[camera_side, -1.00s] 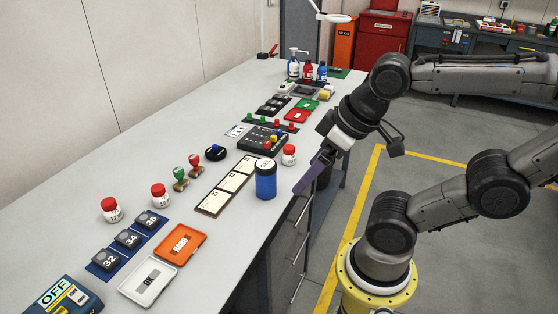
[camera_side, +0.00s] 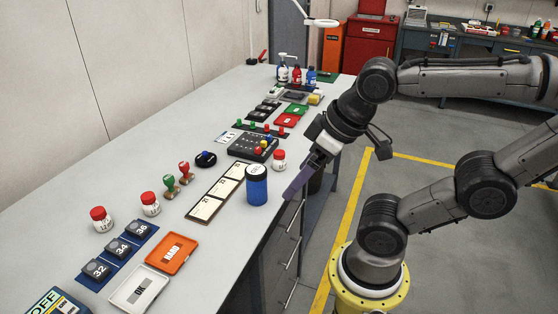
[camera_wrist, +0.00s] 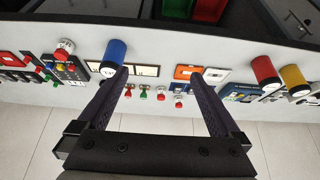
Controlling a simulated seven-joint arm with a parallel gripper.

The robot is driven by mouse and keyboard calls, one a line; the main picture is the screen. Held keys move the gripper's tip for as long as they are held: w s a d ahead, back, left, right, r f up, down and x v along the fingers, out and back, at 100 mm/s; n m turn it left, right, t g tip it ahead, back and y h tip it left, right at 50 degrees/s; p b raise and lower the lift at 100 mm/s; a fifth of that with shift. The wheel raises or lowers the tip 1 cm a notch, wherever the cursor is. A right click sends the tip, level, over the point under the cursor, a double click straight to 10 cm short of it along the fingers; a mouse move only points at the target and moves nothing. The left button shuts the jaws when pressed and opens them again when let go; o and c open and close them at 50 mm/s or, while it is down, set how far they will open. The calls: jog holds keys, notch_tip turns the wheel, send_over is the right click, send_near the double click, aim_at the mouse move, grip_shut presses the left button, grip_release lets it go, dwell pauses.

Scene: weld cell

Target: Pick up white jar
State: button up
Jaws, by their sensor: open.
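Several white jars with red lids stand upright on the grey bench. In the side view one jar (camera_side: 279,161) is beside the blue canister (camera_side: 257,189), and two more, a middle jar (camera_side: 151,208) and a near-left jar (camera_side: 102,224), stand behind the numbered blocks. In the wrist view one jar (camera_wrist: 65,47) is at upper left, and two small ones, including this jar (camera_wrist: 178,102), lie below the trays between my fingers in the picture. My gripper (camera_side: 303,178) is open and empty, with purple fingers above the bench's front edge; it also shows in the wrist view (camera_wrist: 160,74).
The blue canister stands close to my fingers. Red and green stamps (camera_side: 177,178), a label board (camera_side: 217,193), an orange tray (camera_side: 171,254) and a white tray (camera_side: 139,287) occupy the bench. Red (camera_wrist: 264,72) and yellow (camera_wrist: 293,79) canisters are at right in the wrist view.

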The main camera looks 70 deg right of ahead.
jog(key=shift+c, duration=0.8)
